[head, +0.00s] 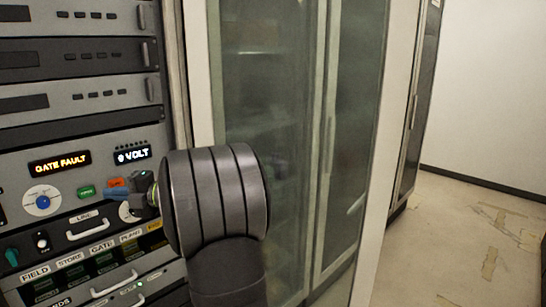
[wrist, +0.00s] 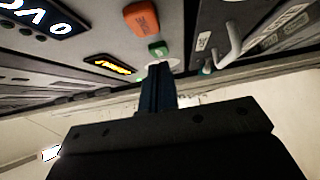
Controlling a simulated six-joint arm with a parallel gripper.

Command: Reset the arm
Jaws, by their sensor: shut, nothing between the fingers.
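My arm's dark ribbed wrist stands in front of the rack panel in the head view. My gripper (head: 120,193) is at its left end, small and partly hidden, close to the panel. In the wrist view my gripper (wrist: 158,70) shows its dark blue fingers together, with nothing between them. The fingertips point at the panel near a pale round part and just below a small green button (wrist: 158,48). An orange block-shaped control (wrist: 141,19) sits above that button. I cannot tell whether the fingertips touch the panel.
The panel has a "GATE FAULT" display (head: 60,162), a "VOLT" display (head: 132,154), a blue knob (head: 43,202), a green button (head: 86,192) and protruding handles (head: 88,229). A glass-door cabinet (head: 290,120) stands right of the rack. Open floor (head: 470,240) lies at far right.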

